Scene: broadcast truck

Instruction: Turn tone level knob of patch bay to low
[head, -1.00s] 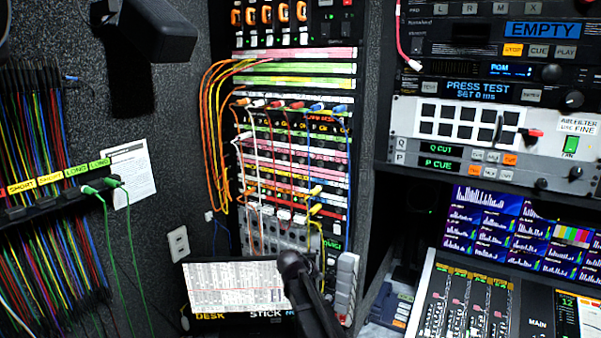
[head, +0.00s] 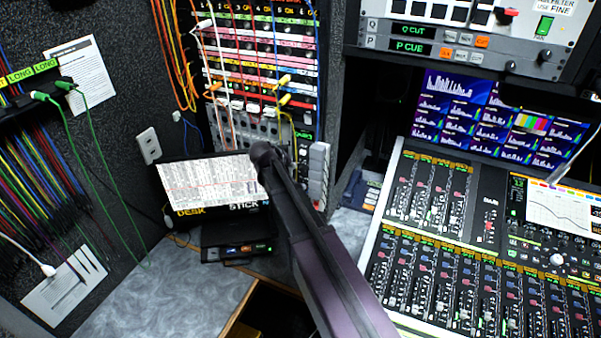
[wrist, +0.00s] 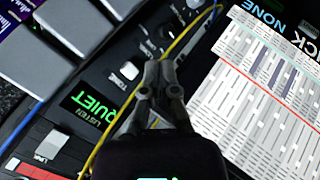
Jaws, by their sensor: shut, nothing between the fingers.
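The patch bay (head: 262,42) stands upright in the rack at the top middle of the head view, with coloured strips and plugged cords. In the head view my arm hides the fingers.
A yellow cord (wrist: 150,80) and a blue cord run past the fingers in the wrist view. A mixing console (head: 455,235) fills the right. Grey desk (head: 165,290) is bare at lower left.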

